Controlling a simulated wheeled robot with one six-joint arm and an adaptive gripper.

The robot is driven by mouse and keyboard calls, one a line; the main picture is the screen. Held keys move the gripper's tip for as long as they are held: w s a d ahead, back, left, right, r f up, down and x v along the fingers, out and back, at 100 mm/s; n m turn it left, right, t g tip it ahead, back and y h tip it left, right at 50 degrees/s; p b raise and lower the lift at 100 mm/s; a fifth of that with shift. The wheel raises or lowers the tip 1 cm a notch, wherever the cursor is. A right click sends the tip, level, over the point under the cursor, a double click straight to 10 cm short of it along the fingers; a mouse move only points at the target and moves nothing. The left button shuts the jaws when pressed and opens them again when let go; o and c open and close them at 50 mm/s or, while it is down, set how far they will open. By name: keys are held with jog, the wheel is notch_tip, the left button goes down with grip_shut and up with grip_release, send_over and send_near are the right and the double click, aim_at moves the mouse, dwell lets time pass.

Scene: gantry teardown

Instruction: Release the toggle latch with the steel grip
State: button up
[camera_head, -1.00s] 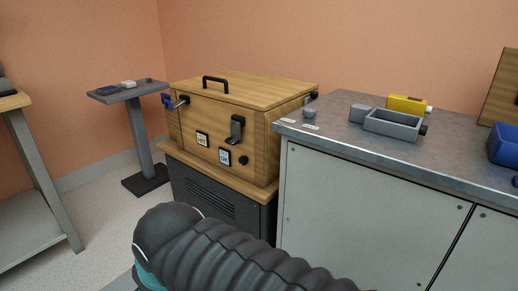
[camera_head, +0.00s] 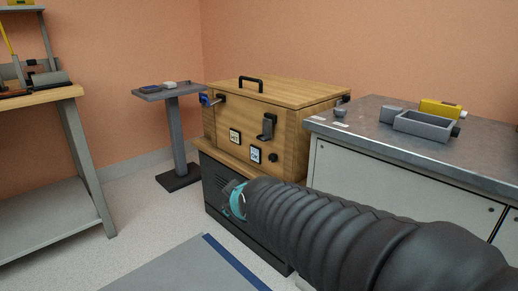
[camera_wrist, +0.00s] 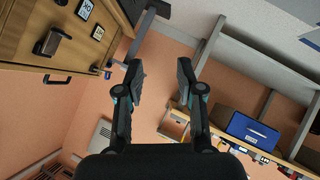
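A wooden box (camera_head: 230,122) stands on a dark cabinet. A toggle latch with a grey grip (camera_head: 268,127) is on its front, right of centre; it also shows at the left of the wrist view (camera_wrist: 48,42). A latch with a blue grip (camera_head: 208,100) is at the box's left corner, and a black-ended fitting (camera_head: 345,98) is at its right side. My gripper (camera_wrist: 160,76) is open and empty, apart from the box and the latches. In the head view my arm hides most of it, in front of the cabinet.
A metal-topped counter (camera_head: 385,143) with a grey tray (camera_head: 423,124) and a yellow item (camera_head: 440,109) stands close on the right. A small pedestal table (camera_head: 168,92) is behind left, and a workbench (camera_head: 40,97) is at the left.

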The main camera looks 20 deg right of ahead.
jog(key=w+d+f+n+t+h+b, duration=0.15)
jog(key=w+d+n+t+b, duration=0.35)
jog(key=w, duration=0.6)
jog(key=n+t+h, duration=0.2)
jog(key=n+h, duration=0.1)
jog(key=h, duration=0.3)
send_near(261, 140)
jog(key=x, duration=1)
jog(key=shift+f, duration=0.15)
jog(key=shift+a, duration=0.1)
grip_shut()
